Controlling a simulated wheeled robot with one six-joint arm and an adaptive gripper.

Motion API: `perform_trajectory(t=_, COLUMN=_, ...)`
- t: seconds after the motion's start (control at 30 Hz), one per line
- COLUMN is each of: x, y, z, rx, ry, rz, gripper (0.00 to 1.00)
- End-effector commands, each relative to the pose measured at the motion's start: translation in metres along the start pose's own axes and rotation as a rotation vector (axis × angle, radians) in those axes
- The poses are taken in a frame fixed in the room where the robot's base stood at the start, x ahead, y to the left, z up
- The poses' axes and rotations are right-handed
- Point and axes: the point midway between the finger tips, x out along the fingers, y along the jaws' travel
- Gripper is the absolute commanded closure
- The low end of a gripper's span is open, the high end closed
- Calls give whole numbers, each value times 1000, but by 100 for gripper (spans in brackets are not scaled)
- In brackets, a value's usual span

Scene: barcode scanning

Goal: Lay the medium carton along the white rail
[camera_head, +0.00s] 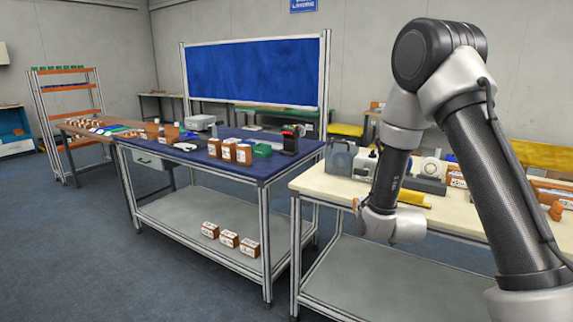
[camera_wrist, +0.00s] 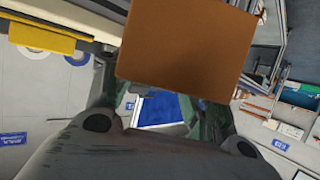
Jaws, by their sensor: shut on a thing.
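A plain brown carton (camera_wrist: 187,45) fills the upper middle of the wrist view. My gripper (camera_wrist: 160,88) is shut on it, with the dark fingers on either side below it. In the head view my wrist hangs at the front left edge of the cream-topped table, and my gripper and most of the carton are hidden there. Three brown and white cartons (camera_head: 229,151) stand upright on the blue-topped table (camera_head: 185,158). I cannot clearly pick out the white rail in either view.
Three more cartons (camera_head: 229,239) lie on the blue table's lower shelf. A green box (camera_head: 262,150) and a dark device (camera_head: 290,142) stand at its right end. The cream table (camera_head: 320,184) holds machines and a yellow bar (camera_head: 413,198). A floor gap separates the tables.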

Motion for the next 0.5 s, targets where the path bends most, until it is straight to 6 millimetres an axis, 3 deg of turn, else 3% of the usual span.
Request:
perform_trajectory(t=0.03, x=2, y=6, z=15, rx=1, ry=-5, rz=4, gripper=86)
perform_trajectory(t=0.17, x=4, y=15, z=34, rx=6, ry=0, rz=15, gripper=86)
perform_trajectory(t=0.4, x=-44, y=20, z=36, rx=11, ry=3, rz=26, gripper=86)
perform_trajectory(t=0.5, x=-52, y=20, z=35, rx=11, ry=3, rz=26, gripper=86)
